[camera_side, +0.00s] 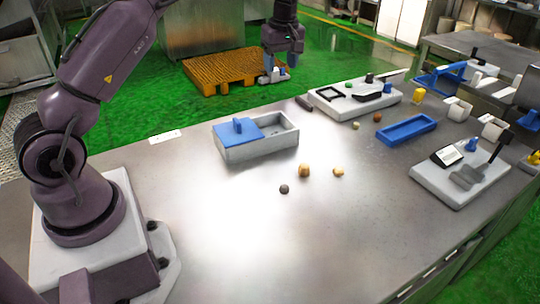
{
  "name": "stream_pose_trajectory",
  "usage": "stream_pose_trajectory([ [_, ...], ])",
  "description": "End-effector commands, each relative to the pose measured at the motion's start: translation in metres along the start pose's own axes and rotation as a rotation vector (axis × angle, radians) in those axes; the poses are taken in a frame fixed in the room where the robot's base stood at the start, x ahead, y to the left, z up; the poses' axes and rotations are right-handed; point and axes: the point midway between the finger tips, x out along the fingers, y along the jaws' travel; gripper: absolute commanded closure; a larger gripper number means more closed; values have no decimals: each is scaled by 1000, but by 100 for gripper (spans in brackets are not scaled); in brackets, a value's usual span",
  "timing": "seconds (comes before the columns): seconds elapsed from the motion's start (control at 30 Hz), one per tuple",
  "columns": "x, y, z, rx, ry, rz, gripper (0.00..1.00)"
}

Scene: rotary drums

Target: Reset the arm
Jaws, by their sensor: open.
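My gripper (273,76) hangs pointing down at the top middle of the side view, above the far edge of the metal table (230,230). It is open, and I see nothing held in it. It is apart from everything on the table. Its nearest neighbour in the picture is the grey box (262,148) with a blue sliding lid (237,132), lower and nearer the camera. The lid covers the box's left part, and the right part is uncovered.
Small round things lie mid-table: a dark ball (284,189), a brown ball (304,170) and a yellowish one (338,172). A blue tray (405,131), a white device (355,103) and another device (455,180) stand to the right. The front of the table is clear.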

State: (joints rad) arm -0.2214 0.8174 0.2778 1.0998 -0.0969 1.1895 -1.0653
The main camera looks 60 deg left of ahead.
Motion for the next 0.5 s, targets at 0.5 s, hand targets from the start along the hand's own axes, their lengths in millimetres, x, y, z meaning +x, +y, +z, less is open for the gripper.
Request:
stream_pose_trajectory([
  [0.5,-42,-87,74,716,-63,65,44],
])
